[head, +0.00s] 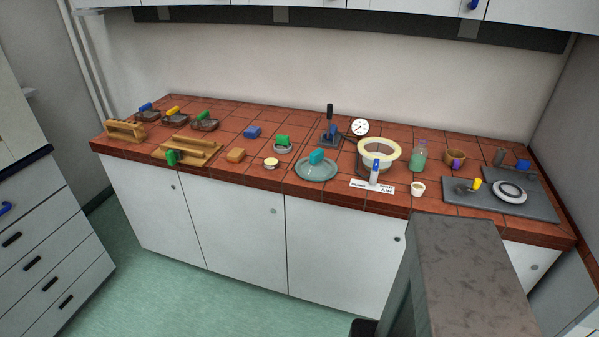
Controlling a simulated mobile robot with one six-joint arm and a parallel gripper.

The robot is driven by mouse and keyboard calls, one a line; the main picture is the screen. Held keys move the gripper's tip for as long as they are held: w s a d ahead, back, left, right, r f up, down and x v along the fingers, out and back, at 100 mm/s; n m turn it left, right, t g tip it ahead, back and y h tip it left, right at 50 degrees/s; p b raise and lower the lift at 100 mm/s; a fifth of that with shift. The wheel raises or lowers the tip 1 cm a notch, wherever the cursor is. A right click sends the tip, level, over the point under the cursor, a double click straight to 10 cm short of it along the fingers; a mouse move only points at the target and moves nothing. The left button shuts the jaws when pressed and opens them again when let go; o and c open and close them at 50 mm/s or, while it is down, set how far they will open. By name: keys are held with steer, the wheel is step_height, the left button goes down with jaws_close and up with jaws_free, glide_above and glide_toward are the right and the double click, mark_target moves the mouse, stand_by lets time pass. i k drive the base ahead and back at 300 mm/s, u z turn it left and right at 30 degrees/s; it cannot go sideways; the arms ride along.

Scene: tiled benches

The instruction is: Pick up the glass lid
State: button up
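The glass lid (314,172) is a round, pale teal-green disc with a blue-teal grip on top. It lies flat on the red tiled bench (225,171), close to the front edge and near the middle of the picture. Nothing covers it. My gripper is not in view. A large grey part at the lower right appears to be my own body.
A pot with a cream rim (380,152) and a white label card (372,187) stand right of the lid. A small round tin (271,163) and a green-topped item (282,145) are to its left. Green floor (210,285) lies clear in front.

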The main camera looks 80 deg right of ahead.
mark_target(316, 167)
steer(key=u, duration=0.5)
steer(key=k, duration=1.25)
steer(key=z, duration=0.75)
steer(key=i, duration=0.8)
steer(key=z, duration=0.05)
